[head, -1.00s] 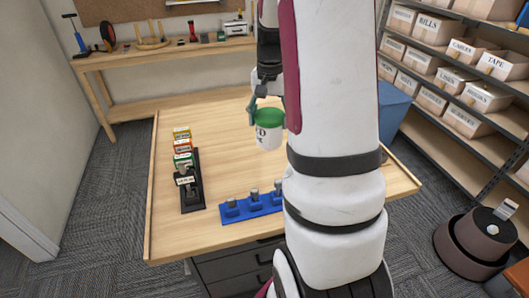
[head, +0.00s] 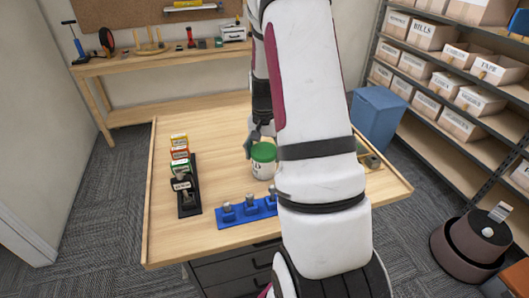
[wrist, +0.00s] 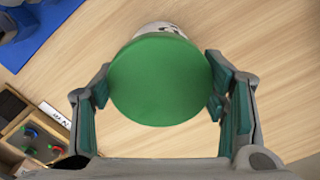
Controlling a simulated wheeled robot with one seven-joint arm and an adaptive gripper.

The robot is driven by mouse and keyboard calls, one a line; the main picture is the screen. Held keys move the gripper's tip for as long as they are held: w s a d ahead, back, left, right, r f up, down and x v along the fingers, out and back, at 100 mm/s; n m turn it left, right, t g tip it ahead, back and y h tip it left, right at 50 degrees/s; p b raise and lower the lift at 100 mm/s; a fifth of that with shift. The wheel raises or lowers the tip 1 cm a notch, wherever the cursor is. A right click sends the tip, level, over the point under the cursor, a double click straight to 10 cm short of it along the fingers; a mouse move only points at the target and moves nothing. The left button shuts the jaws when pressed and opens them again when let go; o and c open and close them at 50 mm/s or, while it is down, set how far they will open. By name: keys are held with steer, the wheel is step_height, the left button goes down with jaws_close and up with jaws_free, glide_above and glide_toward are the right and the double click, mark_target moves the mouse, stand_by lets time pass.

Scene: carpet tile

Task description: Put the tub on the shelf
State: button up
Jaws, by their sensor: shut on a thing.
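The white tub (head: 262,170) with a green lid (head: 263,152) is upright at the middle of the wooden table, behind the blue rack. My gripper (head: 259,143) is shut on the tub from above, and my arm partly hides the fingers. In the wrist view the green lid (wrist: 160,80) sits between the two finger pads. I cannot tell whether the tub's base touches the tabletop. The grey shelf unit (head: 490,136) at the right holds several labelled boxes.
A blue rack with pegs (head: 232,220) lies in front of the tub. A black rack of small boxes (head: 189,207) is at the left. A blue bin (head: 379,118) stands beyond the table's right side. The tabletop between the tub and its back edge looks clear.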

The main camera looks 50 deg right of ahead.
steer(key=shift+f, duration=0.15)
steer(key=o, duration=1.6)
